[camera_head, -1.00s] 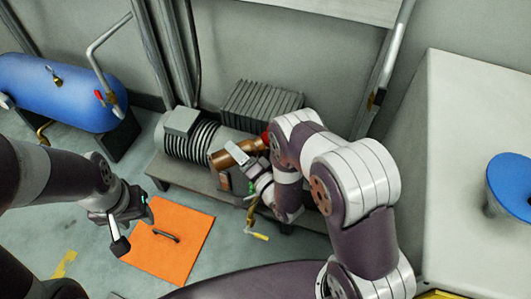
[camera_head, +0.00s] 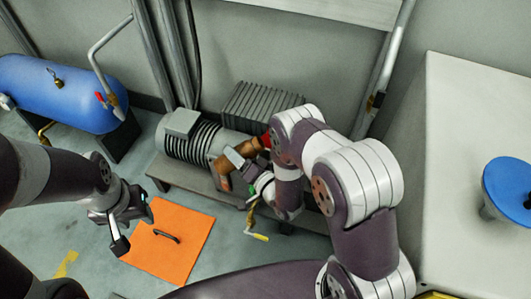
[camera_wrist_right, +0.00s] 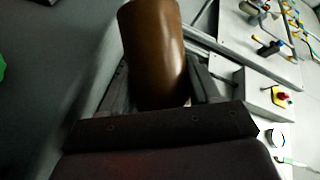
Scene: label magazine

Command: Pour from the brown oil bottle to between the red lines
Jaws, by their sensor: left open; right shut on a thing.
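The brown oil bottle (camera_head: 222,168) is held slanted in front of the pump (camera_head: 200,140), one end low at the left and the other up to the right near something red (camera_head: 265,140). My right gripper (camera_head: 238,158) is shut around its middle. In the right wrist view the brown bottle (camera_wrist_right: 155,55) stands between the two fingers. The red lines cannot be made out, and the pump's front is partly covered by the bottle and gripper. I cannot tell whether oil flows. My left gripper (camera_head: 128,222) is open and empty above the floor at the left.
An orange plate (camera_head: 170,243) with a handle lies on the floor. A blue tank (camera_head: 65,92) stands at the back left. A yellow-handled valve (camera_head: 257,236) hangs below the pump. A white cabinet (camera_head: 455,130) with a blue funnel-like piece (camera_head: 508,183) is at the right.

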